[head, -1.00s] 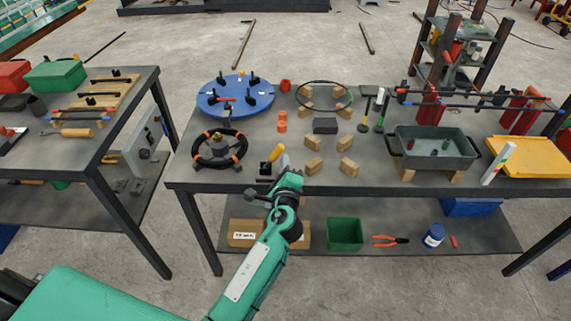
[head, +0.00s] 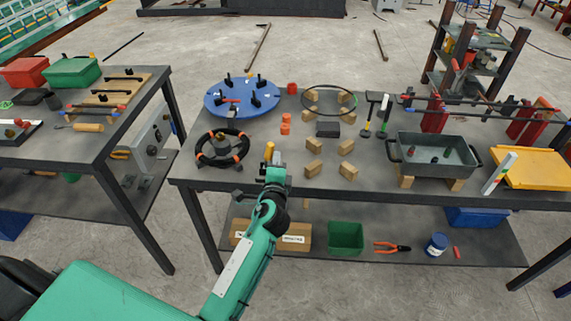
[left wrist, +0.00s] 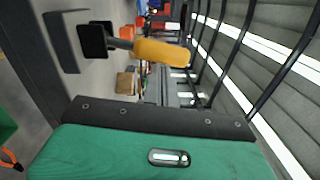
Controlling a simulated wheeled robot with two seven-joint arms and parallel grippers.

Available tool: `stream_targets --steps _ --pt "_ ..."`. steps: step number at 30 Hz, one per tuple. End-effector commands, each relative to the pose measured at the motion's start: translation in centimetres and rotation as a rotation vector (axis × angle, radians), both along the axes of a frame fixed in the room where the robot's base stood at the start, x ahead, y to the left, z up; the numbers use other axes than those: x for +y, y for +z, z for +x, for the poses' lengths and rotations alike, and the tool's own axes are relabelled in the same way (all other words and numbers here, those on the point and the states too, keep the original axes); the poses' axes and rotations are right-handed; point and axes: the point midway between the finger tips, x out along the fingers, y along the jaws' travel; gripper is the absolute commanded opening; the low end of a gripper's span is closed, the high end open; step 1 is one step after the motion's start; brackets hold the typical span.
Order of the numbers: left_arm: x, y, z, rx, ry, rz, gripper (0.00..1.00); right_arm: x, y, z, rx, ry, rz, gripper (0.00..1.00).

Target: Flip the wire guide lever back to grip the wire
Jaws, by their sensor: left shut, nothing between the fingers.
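The wire guide lever has a yellow handle (head: 269,150), which shows just beyond my left gripper (head: 275,172) at the front edge of the middle table. In the left wrist view the yellow handle (left wrist: 161,52) sticks out from a black block (left wrist: 95,40) on a dark plate. My left gripper is shut and empty, close to the lever. It hides most of the lever's base in the head view, and I cannot tell whether it touches the handle. The wire cannot be made out. My right gripper is not in view.
A black and orange ring (head: 222,148) stands left of the lever, and wooden blocks (head: 314,168) lie to its right. A blue round board (head: 241,98) is behind. A grey tray (head: 436,153) stands further right. A green bin (head: 345,237) is on the lower shelf.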

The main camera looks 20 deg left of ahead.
Motion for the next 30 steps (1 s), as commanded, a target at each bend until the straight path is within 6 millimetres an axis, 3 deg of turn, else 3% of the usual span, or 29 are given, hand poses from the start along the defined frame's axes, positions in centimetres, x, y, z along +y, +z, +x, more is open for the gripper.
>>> stream_targets --steps 15,30 --pt "3.3 0.9 -1.0 -0.127 0.000 -0.442 0.00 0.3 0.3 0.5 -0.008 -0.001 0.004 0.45" --pt "4.8 0.8 -1.4 -0.184 -0.001 -0.640 0.00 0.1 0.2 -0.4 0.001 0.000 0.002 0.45"
